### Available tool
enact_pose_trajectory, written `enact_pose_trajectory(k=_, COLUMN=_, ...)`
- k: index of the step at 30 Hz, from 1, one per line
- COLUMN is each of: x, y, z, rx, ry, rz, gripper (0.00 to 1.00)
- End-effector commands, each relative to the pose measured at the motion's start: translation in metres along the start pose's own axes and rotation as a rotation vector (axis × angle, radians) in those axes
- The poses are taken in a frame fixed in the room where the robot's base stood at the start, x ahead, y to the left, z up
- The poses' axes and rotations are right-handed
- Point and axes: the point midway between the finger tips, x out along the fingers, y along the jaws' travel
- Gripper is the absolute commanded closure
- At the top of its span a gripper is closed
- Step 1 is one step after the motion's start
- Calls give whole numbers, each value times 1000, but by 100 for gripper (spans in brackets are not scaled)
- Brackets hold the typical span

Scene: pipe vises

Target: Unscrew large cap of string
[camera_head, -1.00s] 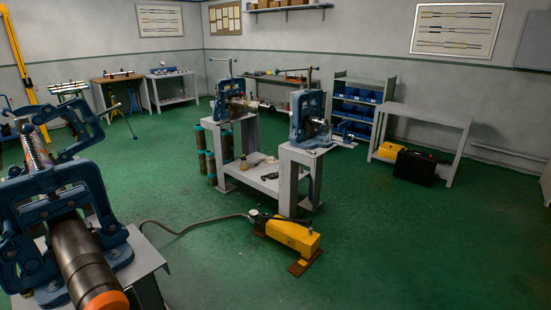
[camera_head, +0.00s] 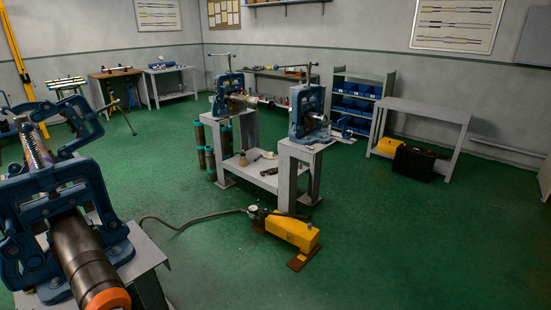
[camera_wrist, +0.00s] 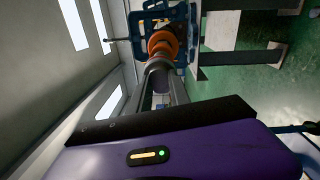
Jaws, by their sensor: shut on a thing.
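In the wrist view my gripper (camera_wrist: 161,88) is shut on a dark grey cylindrical end piece (camera_wrist: 157,67), which looks like the large cap. The piece lies in line with an orange ring (camera_wrist: 163,42) on the string, and I cannot tell whether its thread is engaged. A blue vise (camera_wrist: 180,22) stands behind the ring. The purple gripper housing fills the lower part of this view. The head view does not show my gripper. There a dark pipe with an orange end (camera_head: 108,299) lies in the near blue vise (camera_head: 70,192) at the left.
Two blue vises on grey stands, left (camera_head: 228,97) and right (camera_head: 308,118), are in mid-room. A yellow hydraulic pump (camera_head: 290,231) with a hose lies on the floor before them. A bench (camera_head: 427,112) and black case (camera_head: 413,163) stand at right. Green floor is open at lower right.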

Motion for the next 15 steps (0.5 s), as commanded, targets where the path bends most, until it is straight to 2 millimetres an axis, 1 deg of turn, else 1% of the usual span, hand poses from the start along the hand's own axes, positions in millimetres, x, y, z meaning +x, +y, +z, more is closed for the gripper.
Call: enact_pose_trajectory(k=15, x=-29, y=36, z=5, rx=0, ry=-1, rz=-1, gripper=100)
